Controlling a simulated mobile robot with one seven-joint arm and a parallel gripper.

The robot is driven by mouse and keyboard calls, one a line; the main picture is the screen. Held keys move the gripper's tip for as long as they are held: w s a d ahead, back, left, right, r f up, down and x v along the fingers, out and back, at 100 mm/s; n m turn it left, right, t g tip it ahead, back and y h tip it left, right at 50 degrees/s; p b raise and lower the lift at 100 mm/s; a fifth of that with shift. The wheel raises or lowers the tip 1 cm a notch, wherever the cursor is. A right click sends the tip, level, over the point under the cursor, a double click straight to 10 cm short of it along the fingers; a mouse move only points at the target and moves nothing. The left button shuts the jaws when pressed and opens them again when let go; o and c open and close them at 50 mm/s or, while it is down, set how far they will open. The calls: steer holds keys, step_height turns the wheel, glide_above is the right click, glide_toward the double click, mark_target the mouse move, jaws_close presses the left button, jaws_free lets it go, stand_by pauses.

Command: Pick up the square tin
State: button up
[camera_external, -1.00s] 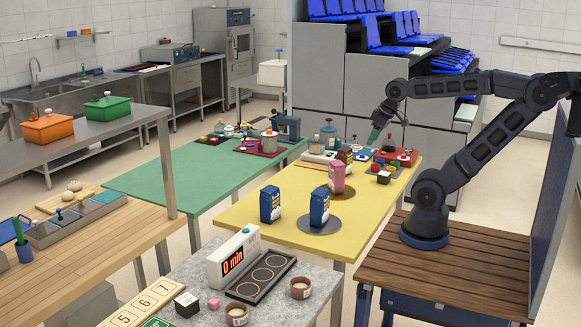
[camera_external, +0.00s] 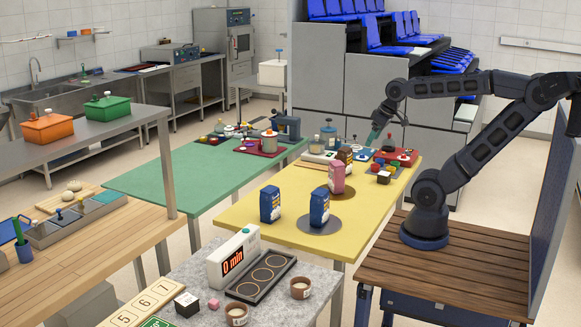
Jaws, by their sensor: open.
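My gripper (camera_external: 374,138) hangs open over the far end of the yellow table (camera_external: 290,235), pointing down. It is small in the picture, and its fingertips look greenish. I cannot say with certainty which thing is the square tin. A small dark square box with a pale top (camera_external: 383,178) sits on the yellow table, below and slightly right of my gripper. A similar dark square box with a white top (camera_external: 187,303) sits on the grey counter at the front. My gripper touches neither of them.
A pink bag (camera_external: 337,178) and blue bags (camera_external: 270,205) (camera_external: 319,207) stand on the yellow table. A red tray (camera_external: 405,157) and small coloured items crowd its far end. A black tray with rings (camera_external: 261,277) lies on the front counter. The green table (camera_external: 180,185) is mostly clear.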

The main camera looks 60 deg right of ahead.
steer(key=w+d+f+m, duration=0.4)
steer(key=w+d+m, duration=0.1)
steer(key=w+d, duration=0.4)
steer(key=m+g+h, duration=0.5)
steer(key=m, duration=0.9)
glide_toward(384, 173)
steer(key=shift+a+x, duration=0.1)
steer(key=shift+x, duration=2.45)
steer(key=shift+a+x, duration=0.15)
steer(key=shift+x, duration=2.4)
steer(key=shift+s, duration=0.15)
steer(key=c, duration=1.2)
